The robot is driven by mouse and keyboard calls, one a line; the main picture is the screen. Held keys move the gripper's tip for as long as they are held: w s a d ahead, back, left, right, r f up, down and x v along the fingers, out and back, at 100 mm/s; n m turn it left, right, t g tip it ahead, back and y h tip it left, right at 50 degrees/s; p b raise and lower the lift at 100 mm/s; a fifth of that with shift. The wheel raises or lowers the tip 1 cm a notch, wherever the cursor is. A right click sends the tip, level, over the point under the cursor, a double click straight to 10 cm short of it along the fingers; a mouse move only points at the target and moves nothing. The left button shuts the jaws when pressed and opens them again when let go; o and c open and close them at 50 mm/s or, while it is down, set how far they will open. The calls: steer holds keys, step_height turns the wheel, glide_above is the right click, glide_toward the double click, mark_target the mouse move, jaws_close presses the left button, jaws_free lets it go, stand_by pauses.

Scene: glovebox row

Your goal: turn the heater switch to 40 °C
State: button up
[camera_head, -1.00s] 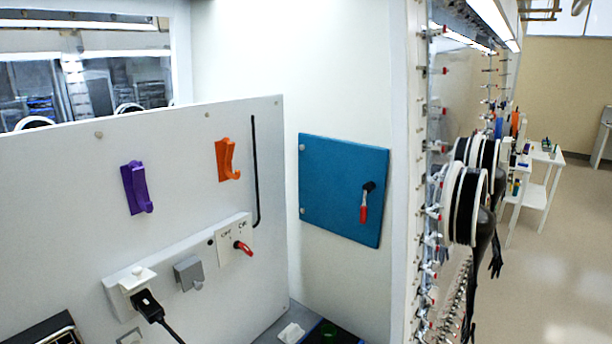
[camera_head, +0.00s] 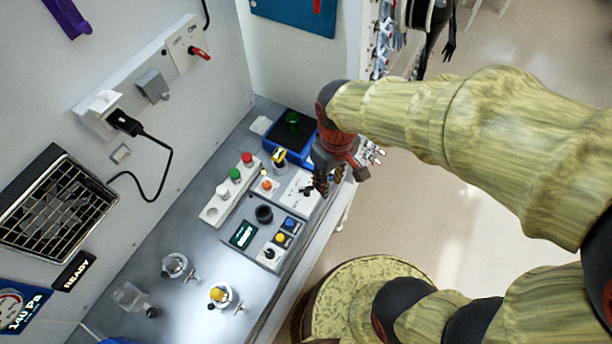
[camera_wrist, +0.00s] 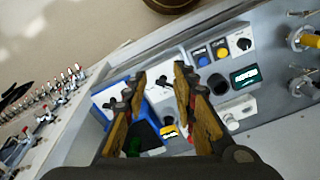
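A white switch plate (camera_head: 294,198) with a small black rotary knob (camera_head: 306,190) lies on the bench near its front edge. It appears to be the heater switch, but its markings are too small to read. My gripper (camera_head: 327,184) hangs just right of this knob in the head view. In the wrist view my gripper (camera_wrist: 158,80) is open, with nothing between its fingers. The knob (camera_wrist: 163,82) shows between and beyond the fingertips, apart from them. I cannot tell its setting.
A blue tray (camera_head: 312,143) holding a green item lies behind the gripper. Nearby are a yellow-and-black switch (camera_head: 279,157), an orange button (camera_head: 266,185), a control box with a green-lit display (camera_head: 243,234) and another black knob (camera_head: 269,253), and a strip of buttons (camera_head: 212,211).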

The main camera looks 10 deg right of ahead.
mark_target(306, 188)
steer(key=w+a+f+n, duration=0.1)
steer(key=w+f+n, duration=0.1)
steer(key=n, duration=0.1)
steer(key=w+a+f+n+p, duration=0.1)
steer(key=w+a+f+n, duration=0.1)
steer(key=n, duration=0.2)
steer(key=w+a+f+n, duration=0.1)
steer(key=w+f+n, duration=0.2)
steer(key=n, duration=0.1)
steer(key=shift+a+f+p, duration=0.1)
steer(key=shift+a+p, duration=0.15)
steer(key=shift+p, duration=0.15)
steer(key=shift+w+n, duration=0.1)
steer(key=shift+n, duration=0.9)
steer(key=shift+f, duration=0.6)
step_height(306, 188, down, 7)
steer(key=shift+r+b, duration=0.2)
steer(key=shift+b, duration=0.15)
jaws_close()
